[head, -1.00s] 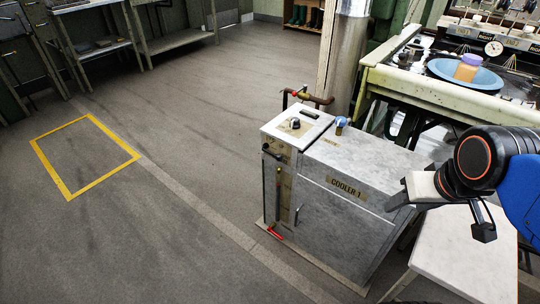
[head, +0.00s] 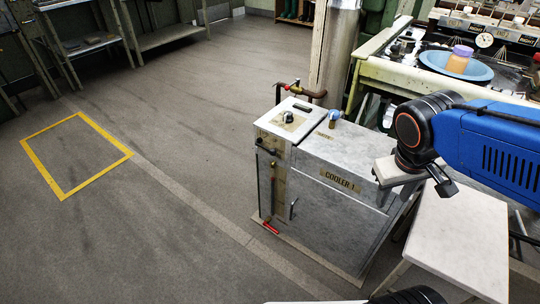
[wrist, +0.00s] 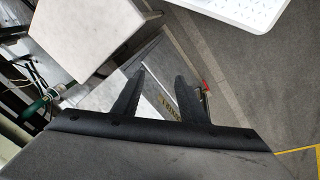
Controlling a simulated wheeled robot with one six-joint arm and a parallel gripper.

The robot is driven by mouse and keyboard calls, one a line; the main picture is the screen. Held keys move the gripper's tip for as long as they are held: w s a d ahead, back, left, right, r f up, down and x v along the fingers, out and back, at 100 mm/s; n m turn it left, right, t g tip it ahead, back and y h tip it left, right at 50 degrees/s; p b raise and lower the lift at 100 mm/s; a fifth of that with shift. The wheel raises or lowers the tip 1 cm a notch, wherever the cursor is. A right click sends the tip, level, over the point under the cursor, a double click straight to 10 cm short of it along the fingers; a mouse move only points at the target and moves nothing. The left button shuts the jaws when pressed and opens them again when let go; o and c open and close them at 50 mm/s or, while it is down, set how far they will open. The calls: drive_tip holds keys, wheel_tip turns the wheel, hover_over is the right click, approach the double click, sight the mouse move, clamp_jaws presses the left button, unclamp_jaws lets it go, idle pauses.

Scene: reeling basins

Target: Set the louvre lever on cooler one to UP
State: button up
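Cooler one (head: 335,215) is a grey metal cabinet with a "COOLER 1" label (head: 340,180) on its front. On its front left are a black-handled lever (head: 266,147) near the top, a red-handled lever (head: 270,227) near the floor and a small upright metal handle (head: 292,209). I cannot read which one is the louvre lever. My gripper (wrist: 160,62) is open and empty, its two fingers apart. The wrist view also shows the cooler's label (wrist: 169,106) and a red handle (wrist: 206,85).
A white-topped table (head: 460,240) stands right of the cooler. A knob (head: 287,117), a blue-handled valve (head: 334,117) and a pipe with a red valve are at the cooler's top. A bench with a blue basin (head: 455,67) is behind. The floor at left is open, with a yellow outline (head: 75,155).

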drive_tip(key=w+a+f+n+t+h, duration=0.1)
drive_tip(key=w+a+f+n+h, duration=0.2)
drive_tip(key=w+a+n+h, duration=0.25)
drive_tip(key=w+a+f+n+t+h, duration=0.2)
drive_tip(key=w+a+f+h, duration=0.15)
drive_tip(key=w+a, duration=0.4)
drive_tip(key=a+f+n+t+y, duration=0.1)
drive_tip(key=a+f+n+t, duration=0.25)
drive_tip(key=a, duration=0.45)
drive_tip(key=w+a+f+n+t+y, duration=0.15)
drive_tip(key=a+t, duration=0.25)
drive_tip(key=a, duration=0.4)
drive_tip(key=a+f+n+t, duration=0.3)
drive_tip(key=a+t, duration=0.1)
drive_tip(key=a, duration=0.4)
drive_tip(key=x, duration=1.7)
drive_tip(key=shift+f, duration=0.5)
drive_tip(key=shift+g, duration=0.25)
clamp_jaws()
